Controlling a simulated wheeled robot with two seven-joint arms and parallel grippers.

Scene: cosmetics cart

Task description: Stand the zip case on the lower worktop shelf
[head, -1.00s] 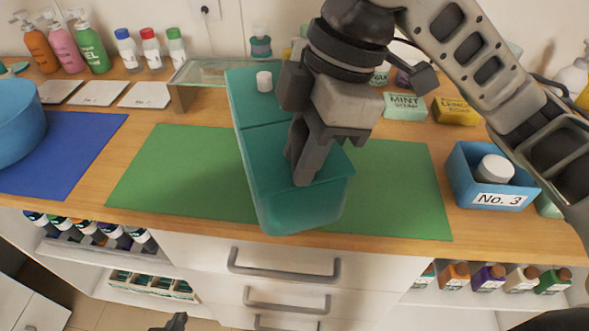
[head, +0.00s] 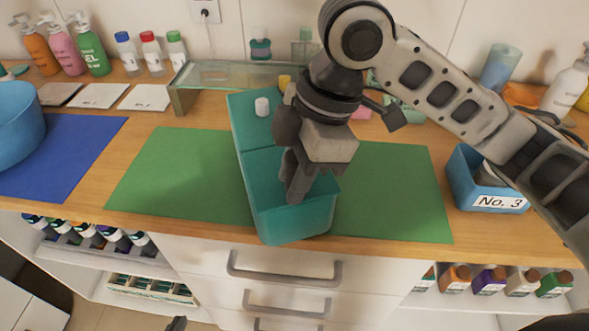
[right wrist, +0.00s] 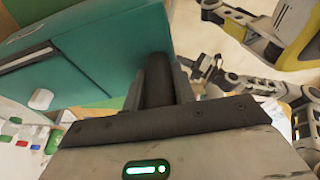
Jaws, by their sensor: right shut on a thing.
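A teal, box-like case (head: 255,135), which I take to be the zip case, lies long way front to back over the green mat, its near end overlapping the worktop's front edge. It has a crosswise seam and a small white knob (head: 262,107). My right gripper (head: 295,195) is shut on it near its front end. In the right wrist view the case (right wrist: 110,45) fills the upper left. I cannot tell whether its underside touches the mat. Only a dark tip of my left gripper (head: 175,323) shows at the bottom edge; its jaws are unclear.
A glass-topped riser (head: 225,73) stands at the back of the wooden worktop. Open shelves with bottles (head: 90,232) sit below on both sides of the drawers. A blue No. 3 bin (head: 485,180) is right. Green mat (head: 180,170) is free left of the case.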

